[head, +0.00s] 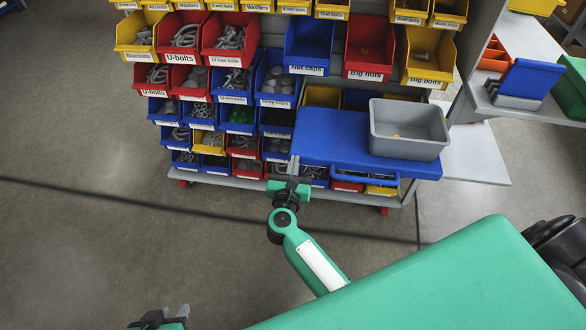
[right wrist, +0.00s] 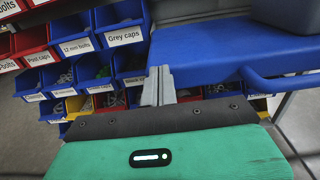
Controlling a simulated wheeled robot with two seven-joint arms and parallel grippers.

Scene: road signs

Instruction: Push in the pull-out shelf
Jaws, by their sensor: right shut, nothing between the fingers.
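The blue pull-out shelf (head: 325,140) sticks out from the front of the bin rack, with a blue handle bar (head: 363,178) along its front edge. It also shows in the right wrist view (right wrist: 205,48), with the handle bar (right wrist: 285,83) at the right. My right gripper (head: 293,166) is shut and empty at the shelf's left front corner. In the right wrist view its fingertips (right wrist: 157,72) stand close beside the shelf's left edge; I cannot tell whether they touch. My left gripper (head: 166,316) is at the bottom edge, partly cut off, away from the shelf.
A grey bin (head: 408,128) stands on the right part of the shelf. The rack holds many blue, red and yellow bins (head: 231,86). A grey side table (head: 540,98) with blue and green items is at the right. The floor (head: 90,240) at left is clear.

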